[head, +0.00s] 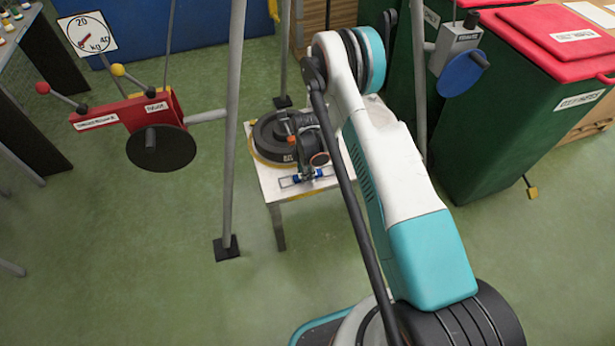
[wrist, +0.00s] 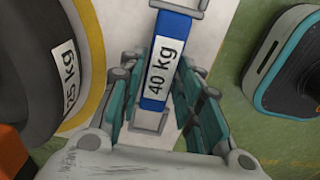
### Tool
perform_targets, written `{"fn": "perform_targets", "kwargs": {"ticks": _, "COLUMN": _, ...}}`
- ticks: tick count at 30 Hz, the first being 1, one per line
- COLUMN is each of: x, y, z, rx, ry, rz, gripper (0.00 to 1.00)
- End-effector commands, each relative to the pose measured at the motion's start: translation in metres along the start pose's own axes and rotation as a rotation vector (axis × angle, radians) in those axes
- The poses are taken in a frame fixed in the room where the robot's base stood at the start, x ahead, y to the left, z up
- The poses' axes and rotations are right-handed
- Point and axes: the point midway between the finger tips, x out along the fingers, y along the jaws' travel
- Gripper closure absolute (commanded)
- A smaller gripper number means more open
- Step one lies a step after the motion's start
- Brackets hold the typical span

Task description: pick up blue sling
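The blue sling (wrist: 168,62) is a short blue band with a white "40 kg" label and a metal loop at each end. It lies on a small white-topped table (head: 270,184). In the head view the blue sling (head: 318,173) shows small at the table's front edge, partly hidden by my gripper. My gripper (wrist: 169,75) has its teal fingers apart, one on each side of the band in the wrist view. I cannot tell whether the fingers touch it or are still above it. In the head view my wrist hides the fingertips.
A dark "25 kg" weight (wrist: 62,75) with a yellow rim lies close beside my gripper on the table. Grey poles (head: 234,120) stand around the table. A red lever unit (head: 128,112) is at left, green bins with red lids (head: 530,110) at right. Green floor is clear in front.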

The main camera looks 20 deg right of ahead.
Motion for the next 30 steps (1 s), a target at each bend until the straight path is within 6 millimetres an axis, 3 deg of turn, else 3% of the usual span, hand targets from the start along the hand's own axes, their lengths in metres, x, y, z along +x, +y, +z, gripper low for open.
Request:
{"fn": "perform_targets", "kwargs": {"ticks": 1, "x": 0.000, "y": 0.000, "z": 0.000, "rx": 0.000, "ry": 0.000, "rz": 0.000, "gripper": 0.89}}
{"fn": "perform_targets", "kwargs": {"ticks": 3, "x": 0.000, "y": 0.000, "z": 0.000, "rx": 0.000, "ry": 0.000, "rz": 0.000, "gripper": 1.00}}
{"fn": "perform_targets", "kwargs": {"ticks": 17, "x": -0.008, "y": 0.000, "z": 0.000, "rx": 0.000, "ry": 0.000, "rz": 0.000, "gripper": 1.00}}
{"fn": "perform_targets", "kwargs": {"ticks": 23, "x": -0.035, "y": 0.000, "z": 0.000, "rx": 0.000, "ry": 0.000, "rz": 0.000, "gripper": 1.00}}
{"fn": "perform_targets", "kwargs": {"ticks": 30, "x": -0.100, "y": 0.000, "z": 0.000, "rx": 0.000, "ry": 0.000, "rz": 0.000, "gripper": 1.00}}
